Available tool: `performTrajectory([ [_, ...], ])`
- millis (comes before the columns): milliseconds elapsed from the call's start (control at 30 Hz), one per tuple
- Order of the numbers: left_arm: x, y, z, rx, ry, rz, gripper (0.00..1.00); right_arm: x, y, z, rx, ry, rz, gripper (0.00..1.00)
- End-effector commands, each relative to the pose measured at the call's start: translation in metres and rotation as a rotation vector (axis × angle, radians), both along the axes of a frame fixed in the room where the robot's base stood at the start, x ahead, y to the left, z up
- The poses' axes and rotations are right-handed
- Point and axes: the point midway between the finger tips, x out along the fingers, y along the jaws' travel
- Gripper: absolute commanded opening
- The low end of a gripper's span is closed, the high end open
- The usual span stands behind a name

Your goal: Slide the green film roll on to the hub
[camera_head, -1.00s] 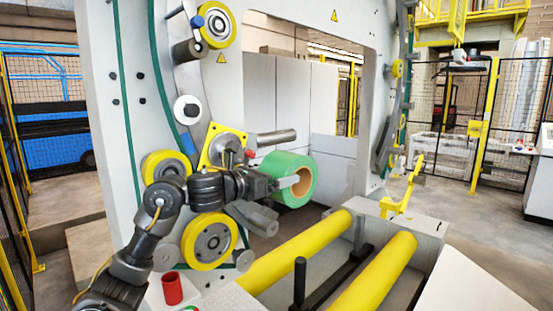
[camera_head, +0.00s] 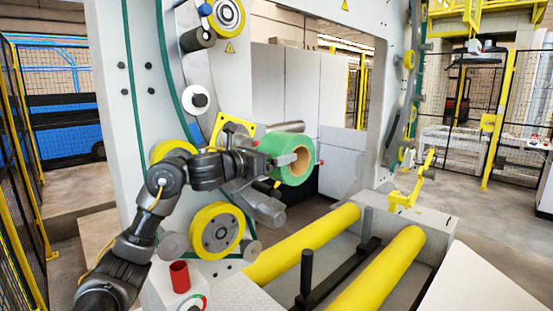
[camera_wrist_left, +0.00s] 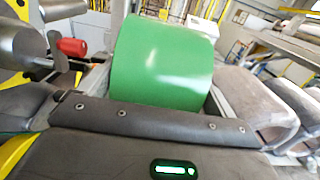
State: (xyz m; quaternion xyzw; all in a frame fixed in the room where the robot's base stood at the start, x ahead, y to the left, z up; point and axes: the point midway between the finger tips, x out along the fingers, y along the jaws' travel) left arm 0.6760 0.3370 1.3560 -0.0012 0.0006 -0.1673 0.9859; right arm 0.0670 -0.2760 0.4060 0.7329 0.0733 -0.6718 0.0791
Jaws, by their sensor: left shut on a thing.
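The green film roll (camera_head: 306,138) has a brown core that faces right in the head view. My left gripper (camera_head: 289,159) is shut on it and holds it raised beside the machine. In the left wrist view the green roll (camera_wrist_left: 165,62) fills the space between the fingers. A grey metal cylinder (camera_head: 290,126), likely the hub, sticks out sideways by a yellow plate (camera_head: 234,127). The roll covers part of it in the head view, and I cannot tell whether they touch. In the wrist view a grey cylinder (camera_wrist_left: 17,42) lies left of the roll, apart from it. My right gripper is not in view.
A yellow-rimmed wheel (camera_head: 217,231) sits below my left arm. Two yellow rollers (camera_head: 303,243) (camera_head: 380,272) lie low in front. The opening right of the roll looks clear.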

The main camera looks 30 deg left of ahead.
Motion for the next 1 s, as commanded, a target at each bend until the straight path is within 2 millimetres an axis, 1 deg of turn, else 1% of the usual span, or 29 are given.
performTrajectory([
  [100,0.003,0.012,0.002,-0.005,-0.008,0.003,0.2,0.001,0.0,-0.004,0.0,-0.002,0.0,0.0],
  [433,0.01,0.032,0.004,-0.005,-0.008,0.002,0.2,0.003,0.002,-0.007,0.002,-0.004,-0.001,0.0],
  [633,0.012,0.038,0.004,-0.004,-0.009,0.0,0.2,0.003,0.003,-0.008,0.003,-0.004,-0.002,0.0],
  [1000,0.012,0.038,0.004,-0.004,-0.009,0.0,0.2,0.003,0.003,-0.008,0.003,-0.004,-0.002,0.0],
])
